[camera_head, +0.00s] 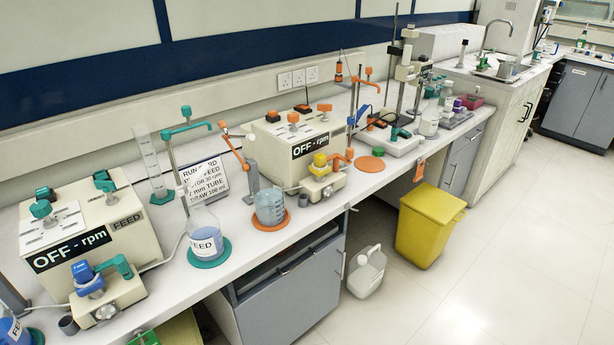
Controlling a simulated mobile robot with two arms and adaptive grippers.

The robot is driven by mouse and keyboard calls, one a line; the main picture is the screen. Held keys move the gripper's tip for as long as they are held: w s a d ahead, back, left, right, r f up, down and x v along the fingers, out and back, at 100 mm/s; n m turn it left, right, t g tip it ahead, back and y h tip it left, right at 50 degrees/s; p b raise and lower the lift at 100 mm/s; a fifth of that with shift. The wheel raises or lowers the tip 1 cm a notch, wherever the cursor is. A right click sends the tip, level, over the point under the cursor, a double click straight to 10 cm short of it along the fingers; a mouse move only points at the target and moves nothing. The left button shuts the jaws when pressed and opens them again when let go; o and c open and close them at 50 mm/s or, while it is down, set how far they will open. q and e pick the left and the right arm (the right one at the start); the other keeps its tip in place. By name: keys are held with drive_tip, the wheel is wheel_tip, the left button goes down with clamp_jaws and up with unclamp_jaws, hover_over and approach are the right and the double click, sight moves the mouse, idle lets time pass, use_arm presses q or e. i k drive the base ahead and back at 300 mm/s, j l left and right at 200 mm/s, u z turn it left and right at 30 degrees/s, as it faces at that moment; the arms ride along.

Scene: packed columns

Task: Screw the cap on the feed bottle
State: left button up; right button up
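A clear vessel with a FEED label (205,241) and pale blue liquid stands upright on a round green mat (221,257) on the bench. Its neck is too small for me to tell whether anything closes it. A second blue vessel (13,332), also labelled FEED, is cut off at the lower left corner. I cannot make out a bottle cap with certainty; a small green item (145,338) sits at the bottom edge, partly cut off. Neither of my grippers is in view.
A FEED pump box (100,225) stands left of the labelled vessel, with a printed card (207,178) behind. A beaker (269,207) on an orange mat and another pump box (290,150) stand right. A yellow bin (428,225) and white jug (366,272) stand on the floor.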

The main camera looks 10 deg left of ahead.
sight(205, 232)
drive_tip(key=i+l+u, duration=0.15)
drive_tip(key=i+l, duration=0.15)
drive_tip(key=i+l+u, duration=0.1)
drive_tip(key=i+l, duration=0.15)
drive_tip(key=i+l+u, duration=0.15)
drive_tip(key=l, duration=0.35)
drive_tip(key=i+l+u, duration=0.1)
drive_tip(key=i+l, duration=0.25)
drive_tip(key=i+l+u, duration=0.15)
drive_tip(key=l, duration=0.3)
drive_tip(key=i+l+u, duration=0.1)
drive_tip(key=i+l, duration=0.2)
drive_tip(key=l, duration=0.15)
drive_tip(key=i+l+u, duration=0.15)
drive_tip(key=l, duration=0.3)
drive_tip(key=i+l+u, duration=0.1)
drive_tip(key=l, duration=0.4)
drive_tip(key=i+j, duration=0.05)
drive_tip(key=i, duration=0.05)
